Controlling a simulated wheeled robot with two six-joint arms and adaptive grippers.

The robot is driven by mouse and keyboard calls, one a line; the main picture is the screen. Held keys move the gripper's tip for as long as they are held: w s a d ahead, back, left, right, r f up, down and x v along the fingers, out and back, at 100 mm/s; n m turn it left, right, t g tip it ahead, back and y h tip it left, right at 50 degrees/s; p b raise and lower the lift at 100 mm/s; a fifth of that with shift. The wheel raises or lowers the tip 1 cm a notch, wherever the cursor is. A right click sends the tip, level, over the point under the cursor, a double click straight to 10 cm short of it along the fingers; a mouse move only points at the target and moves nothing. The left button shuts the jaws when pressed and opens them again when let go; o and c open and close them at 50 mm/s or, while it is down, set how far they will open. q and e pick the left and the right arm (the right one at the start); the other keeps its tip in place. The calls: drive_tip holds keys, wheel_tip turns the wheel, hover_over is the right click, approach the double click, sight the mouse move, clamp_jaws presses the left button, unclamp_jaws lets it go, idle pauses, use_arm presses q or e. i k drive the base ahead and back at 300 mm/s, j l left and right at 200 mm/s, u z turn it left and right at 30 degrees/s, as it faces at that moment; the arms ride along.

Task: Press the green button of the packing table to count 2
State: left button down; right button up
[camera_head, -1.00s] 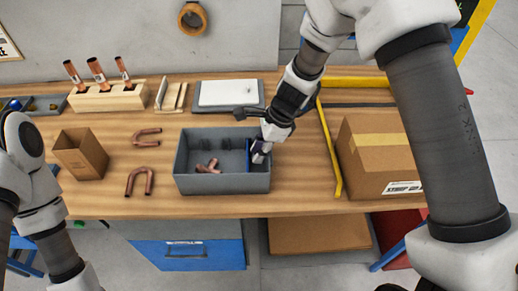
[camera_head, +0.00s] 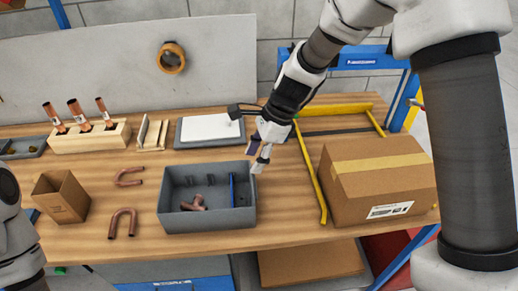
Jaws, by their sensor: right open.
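The packing table (camera_head: 290,240) has a wooden top that spans the view. A small green spot (camera_head: 60,270) shows below its front edge at the lower left, beside my left arm. It may be the green button, but it is too small to tell. No count readout can be made out. My right gripper (camera_head: 257,162) is open and points down at the right rim of the grey bin (camera_head: 205,222). I see nothing held in it. Only links of my left arm show at the left edge, and its gripper is out of view.
The bin holds a copper fitting (camera_head: 194,203) and a blue divider (camera_head: 232,190). Bent copper tubes (camera_head: 122,222) and a small open carton (camera_head: 60,197) lie left of it. A taped carton (camera_head: 378,180) stands right. A wooden block (camera_head: 90,137) holds upright copper tubes behind.

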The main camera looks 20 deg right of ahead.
sight(59, 271)
drive_tip(key=u, duration=1.15)
